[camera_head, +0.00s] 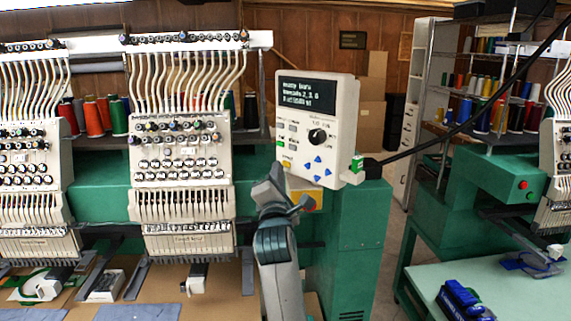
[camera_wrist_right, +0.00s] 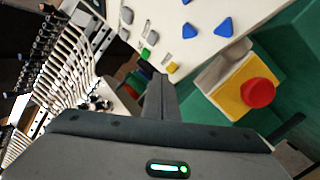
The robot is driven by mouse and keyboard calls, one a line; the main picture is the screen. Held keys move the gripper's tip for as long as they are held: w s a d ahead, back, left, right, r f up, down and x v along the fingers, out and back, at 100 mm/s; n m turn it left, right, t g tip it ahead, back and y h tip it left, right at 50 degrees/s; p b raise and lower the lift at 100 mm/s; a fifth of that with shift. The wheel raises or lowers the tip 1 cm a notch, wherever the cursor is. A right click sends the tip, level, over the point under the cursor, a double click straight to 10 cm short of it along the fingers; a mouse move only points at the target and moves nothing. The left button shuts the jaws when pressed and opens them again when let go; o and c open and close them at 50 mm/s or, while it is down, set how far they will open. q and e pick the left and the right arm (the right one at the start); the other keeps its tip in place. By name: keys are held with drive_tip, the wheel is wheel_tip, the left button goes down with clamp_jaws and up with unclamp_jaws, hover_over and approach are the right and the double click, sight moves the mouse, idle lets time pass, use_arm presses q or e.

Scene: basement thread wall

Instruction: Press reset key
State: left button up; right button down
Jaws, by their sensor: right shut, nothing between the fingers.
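The control panel (camera_head: 318,125) is a cream box with a dark screen, a black knob, blue arrow keys and small keys at its left. A yellow key (camera_head: 287,163) sits low on it, below a green key (camera_head: 280,144). The wrist view also shows the yellow key (camera_wrist_right: 172,67) and green key (camera_wrist_right: 145,53). The labels are too small to read, so I cannot tell which is the reset key. My right gripper (camera_head: 277,170) is shut and empty, just below the panel's lower left corner. Its fingertips (camera_wrist_right: 160,80) appear near the yellow key; contact is unclear. My left gripper is out of view.
A red button (camera_wrist_right: 257,93) on a yellow box lies below the panel, right of my fingers in the wrist view. Embroidery heads (camera_head: 182,150) stand close on the left. A green table (camera_head: 500,285) stands at right.

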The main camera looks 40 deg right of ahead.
drive_tip(key=shift+a, duration=0.2)
idle(0.3)
drive_tip(key=shift+s+a+p, duration=0.2)
drive_tip(key=shift+a+p, duration=0.1)
drive_tip(key=shift+a, duration=0.95)
drive_tip(key=shift+s+a+p, duration=0.2)
drive_tip(key=shift+a+p, duration=0.05)
drive_tip(key=shift+a, duration=0.95)
